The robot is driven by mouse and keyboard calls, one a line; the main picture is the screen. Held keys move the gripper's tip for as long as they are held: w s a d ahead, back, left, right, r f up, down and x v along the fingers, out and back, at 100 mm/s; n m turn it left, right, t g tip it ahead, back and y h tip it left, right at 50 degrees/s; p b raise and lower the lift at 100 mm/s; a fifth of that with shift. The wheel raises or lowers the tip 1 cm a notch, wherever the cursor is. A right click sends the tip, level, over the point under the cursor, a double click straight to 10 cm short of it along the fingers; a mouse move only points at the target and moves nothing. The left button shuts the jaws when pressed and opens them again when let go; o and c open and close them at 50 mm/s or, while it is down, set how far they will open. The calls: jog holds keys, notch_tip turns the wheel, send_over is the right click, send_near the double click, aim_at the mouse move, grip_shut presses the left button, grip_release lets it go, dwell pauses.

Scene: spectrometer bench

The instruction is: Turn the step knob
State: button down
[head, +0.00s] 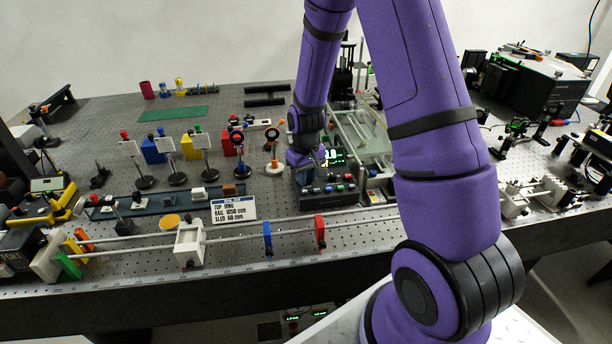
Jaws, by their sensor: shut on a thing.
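My gripper (303,160) points down at the upper left part of a dark control box (328,196), left of its green lit display (335,157). It is shut on the step knob at the box's face. The knob itself is hidden behind the gripper, and its angle cannot be told. Small coloured buttons and knobs line the front of the box, below the gripper.
A white label card (233,208) stands left of the box. Two ringed mounts (273,150) stand close to the gripper's left. Rails with a red block (320,231) and a blue block (267,238) run in front. My arm hides part of the bench at right.

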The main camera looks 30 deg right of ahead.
jog(key=shift+m, duration=0.3)
jog(key=c, duration=1.3)
grip_release()
notch_tip(320, 180, up, 11)
jog(key=shift+f, duration=0.1)
